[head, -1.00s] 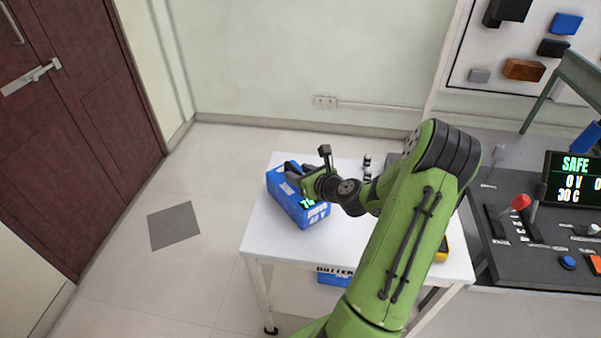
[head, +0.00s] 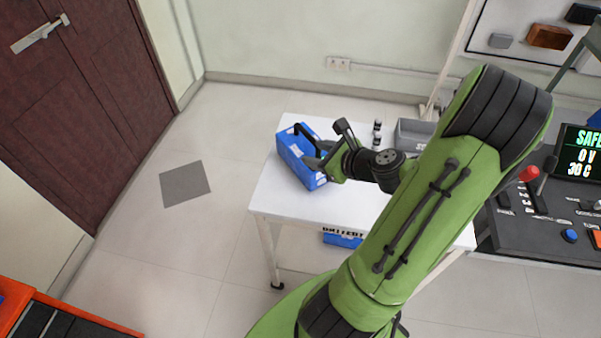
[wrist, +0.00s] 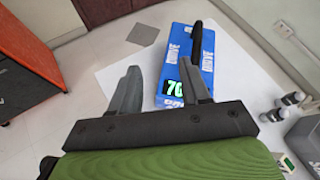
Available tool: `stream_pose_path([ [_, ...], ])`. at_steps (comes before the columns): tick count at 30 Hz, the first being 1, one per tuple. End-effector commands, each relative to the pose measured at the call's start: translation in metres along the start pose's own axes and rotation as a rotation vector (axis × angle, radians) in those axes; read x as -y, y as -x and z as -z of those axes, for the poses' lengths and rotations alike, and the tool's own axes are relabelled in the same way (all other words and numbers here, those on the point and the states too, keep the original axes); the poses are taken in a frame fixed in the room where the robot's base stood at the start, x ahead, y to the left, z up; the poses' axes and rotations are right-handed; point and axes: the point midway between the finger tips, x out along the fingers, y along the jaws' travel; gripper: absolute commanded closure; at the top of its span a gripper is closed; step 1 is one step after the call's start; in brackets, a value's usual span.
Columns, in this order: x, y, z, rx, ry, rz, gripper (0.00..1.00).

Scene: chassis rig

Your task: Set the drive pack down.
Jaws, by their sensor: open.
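The drive pack (head: 293,168) is a blue box with white lettering and a black carry handle. It rests on the white table (head: 285,225), near its left end. In the wrist view the pack (wrist: 207,75) shows its handle (wrist: 197,42) and a lit green "70" readout. My gripper (head: 318,160) is at the right side of the pack in the head view. In the wrist view my gripper (wrist: 158,66) is open, with nothing between its fingers. The handle lies beyond the right finger, not between the two. Part of the pack is hidden behind that finger.
Small dark-and-white cylinders (head: 377,133) and a grey bin (head: 413,133) stand on the table to the right of my gripper. Another blue box (head: 343,239) sits below the tabletop. An orange cabinet (head: 60,318) is at the lower left. The floor left of the table is clear.

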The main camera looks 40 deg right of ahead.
Motion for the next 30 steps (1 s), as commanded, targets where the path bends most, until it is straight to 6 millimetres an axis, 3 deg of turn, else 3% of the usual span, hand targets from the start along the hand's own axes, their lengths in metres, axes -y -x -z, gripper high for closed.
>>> stream_pose_path([
  [1,-0.026,-0.008,-0.016,-0.038,0.204,-0.094,0.53],
  [3,-0.063,-0.011,-0.031,-0.096,0.522,-0.235,0.53],
  [7,-0.123,0.003,-0.054,-0.157,1.145,-0.478,0.53],
  [11,-0.167,0.043,-0.078,-0.155,1.774,-0.670,0.53],
  [15,-0.196,0.103,-0.099,-0.079,2.340,-0.777,0.53],
  [18,-0.205,0.137,-0.103,-0.001,2.595,-0.801,0.53],
  [21,-0.208,0.156,-0.102,0.055,2.720,-0.809,0.53],
  [30,-0.208,0.161,-0.102,0.072,2.753,-0.817,0.53],
])
